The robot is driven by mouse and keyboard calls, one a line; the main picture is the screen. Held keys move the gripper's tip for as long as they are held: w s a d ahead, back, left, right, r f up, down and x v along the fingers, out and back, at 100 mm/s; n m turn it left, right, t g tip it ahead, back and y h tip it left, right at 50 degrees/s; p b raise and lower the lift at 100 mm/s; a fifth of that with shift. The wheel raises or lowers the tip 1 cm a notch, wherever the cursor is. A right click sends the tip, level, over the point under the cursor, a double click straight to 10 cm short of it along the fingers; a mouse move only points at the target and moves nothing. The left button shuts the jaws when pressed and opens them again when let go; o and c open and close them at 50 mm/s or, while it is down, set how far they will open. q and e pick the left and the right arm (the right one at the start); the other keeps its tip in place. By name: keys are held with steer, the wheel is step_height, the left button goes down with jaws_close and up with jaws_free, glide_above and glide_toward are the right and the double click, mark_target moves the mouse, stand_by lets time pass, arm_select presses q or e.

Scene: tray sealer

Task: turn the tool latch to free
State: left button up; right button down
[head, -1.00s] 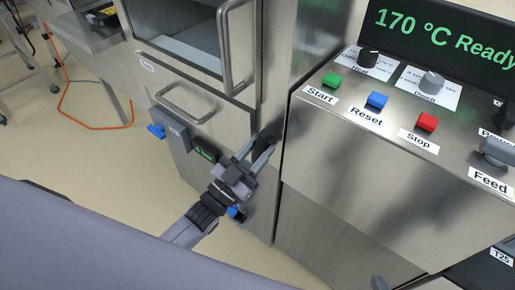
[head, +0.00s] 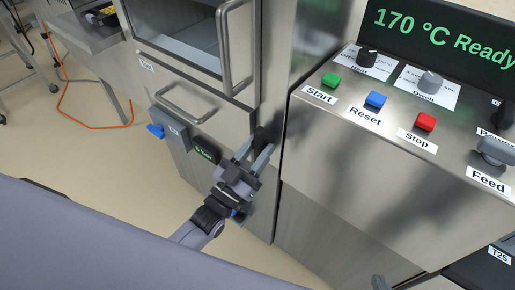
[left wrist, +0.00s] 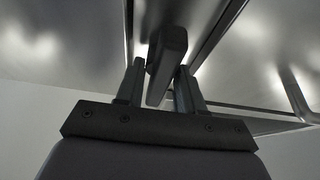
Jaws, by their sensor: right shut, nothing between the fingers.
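A dark latch handle (head: 262,136), which looks like the tool latch, is on the steel front just left of the control cabinet. My left gripper (head: 254,153) reaches up to it from below, its fingers apart on either side. In the left wrist view the handle (left wrist: 170,52) stands between the open fingers (left wrist: 158,85), closer to the right one. I cannot tell whether a finger touches it. Its label and marked positions are not visible.
A drawer handle (head: 186,104) and a large vertical door handle (head: 224,48) are close by on the left. The control panel (head: 350,140) with buttons juts out on the right. An orange hose (head: 98,127) lies on the floor.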

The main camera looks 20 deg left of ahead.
mark_target(256, 152)
arm_select(q)
steer(key=shift+o, duration=0.2)
steer(key=shift+s, duration=0.1)
steer(key=v, duration=0.5)
steer(key=shift+s+a+f, duration=0.1)
steer(key=shift+s+f, duration=0.15)
steer(key=shift+s+a+f+b, duration=0.2)
steer(key=shift+s+a+b, duration=0.1)
steer(key=shift+s, duration=0.3)
steer(key=s+a+f+g+y+p, duration=0.2)
steer(key=s+g+p, duration=0.2)
steer(key=s+g, duration=0.1)
steer(key=s+a+f+n+g+y+p, duration=0.1)
steer(key=s+a+f+g+y+p, duration=0.1)
steer(key=s+f+g+y+p, duration=0.1)
steer(key=s+g+p, duration=0.1)
steer(key=s+g, duration=0.1)
steer(key=s, duration=0.1)
steer(key=shift+a+f+g, duration=0.15)
steer(key=shift+f+g, duration=0.15)
